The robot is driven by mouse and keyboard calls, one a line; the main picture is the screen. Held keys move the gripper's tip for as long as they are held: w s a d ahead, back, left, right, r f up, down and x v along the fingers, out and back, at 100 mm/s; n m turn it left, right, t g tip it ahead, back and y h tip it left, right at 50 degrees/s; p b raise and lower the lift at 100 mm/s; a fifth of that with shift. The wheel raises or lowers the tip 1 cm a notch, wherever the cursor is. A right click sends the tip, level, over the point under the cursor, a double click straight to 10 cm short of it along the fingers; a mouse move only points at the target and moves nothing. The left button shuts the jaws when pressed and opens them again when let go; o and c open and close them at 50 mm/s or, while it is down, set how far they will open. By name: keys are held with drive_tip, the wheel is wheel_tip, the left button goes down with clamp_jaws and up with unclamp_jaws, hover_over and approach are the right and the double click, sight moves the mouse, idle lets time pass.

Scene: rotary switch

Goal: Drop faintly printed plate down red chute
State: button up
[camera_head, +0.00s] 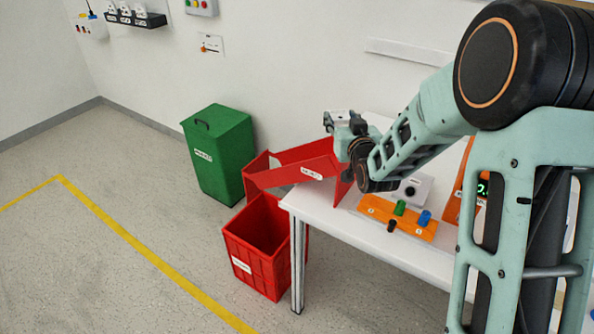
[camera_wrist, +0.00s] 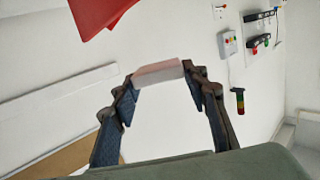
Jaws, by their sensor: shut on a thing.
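My gripper (camera_head: 342,125) is above the table, close to the upper end of the red chute (camera_head: 292,172). In the wrist view, my gripper (camera_wrist: 158,78) is shut on a small pale plate (camera_wrist: 157,72), pinkish and whitish, held across between the two fingertips. No print on it can be made out. The plate cannot be made out clearly in the head view. The red chute slopes down to the left off the table's edge, with a white label on its side. Part of a red surface, likely the chute (camera_wrist: 95,14), shows at the top of the wrist view.
A red crate (camera_head: 240,268) stands on the floor under the chute's low end. A green bin (camera_head: 222,160) stands behind it. The white table (camera_head: 345,228) bears an orange board (camera_head: 372,211) with green, blue and dark pegs, and a grey box with a knob (camera_head: 411,190).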

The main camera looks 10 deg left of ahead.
drive_tip(key=o, duration=1.3)
drive_tip(key=shift+c, duration=0.2)
drive_tip(key=v, duration=1.2)
drive_tip(key=shift+d, duration=0.1)
